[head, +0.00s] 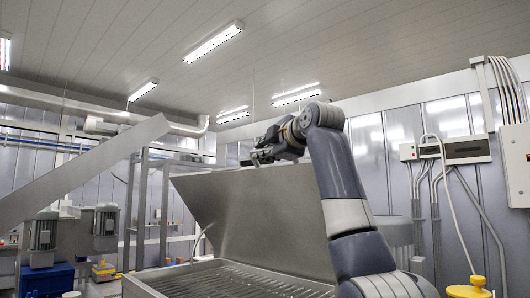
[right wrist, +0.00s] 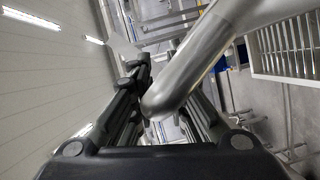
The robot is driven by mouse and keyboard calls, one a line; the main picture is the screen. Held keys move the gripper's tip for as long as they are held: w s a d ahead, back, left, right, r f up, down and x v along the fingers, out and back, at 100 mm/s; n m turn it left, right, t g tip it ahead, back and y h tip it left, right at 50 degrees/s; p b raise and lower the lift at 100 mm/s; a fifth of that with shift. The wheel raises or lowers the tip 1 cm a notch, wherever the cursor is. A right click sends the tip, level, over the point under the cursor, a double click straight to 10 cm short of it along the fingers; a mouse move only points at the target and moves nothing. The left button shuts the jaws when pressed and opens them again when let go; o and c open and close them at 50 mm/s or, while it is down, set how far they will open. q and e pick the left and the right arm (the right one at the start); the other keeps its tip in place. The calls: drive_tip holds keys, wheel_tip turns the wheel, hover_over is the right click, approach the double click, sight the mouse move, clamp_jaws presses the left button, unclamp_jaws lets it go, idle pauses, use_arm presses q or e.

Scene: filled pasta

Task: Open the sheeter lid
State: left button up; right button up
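The sheeter lid (head: 245,212) is a broad grey steel panel that stands raised and tilted at the back of the sheeter (head: 150,287). The ribbed top of the machine shows below it. My right gripper (head: 258,155) is at the lid's upper edge, with my arm crossing in front of the lid's right side. In the right wrist view, the two fingers of my right gripper (right wrist: 155,62) stand apart. A thick bent metal bar (right wrist: 205,60) crosses between and over them; I cannot tell whether the fingers touch it. My left gripper is out of view.
A sloped steel chute (head: 85,170) and a metal frame (head: 150,200) stand at the left, with motors (head: 105,225) beside them. Wall boxes with cables (head: 465,150) are at the right. A yellow-topped item (head: 468,290) is at the lower right.

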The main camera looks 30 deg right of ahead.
drive_tip(key=s, duration=1.2)
drive_tip(key=shift+a+r, duration=0.15)
drive_tip(key=shift+r, duration=0.25)
drive_tip(key=shift+f, duration=0.1)
idle(0.4)
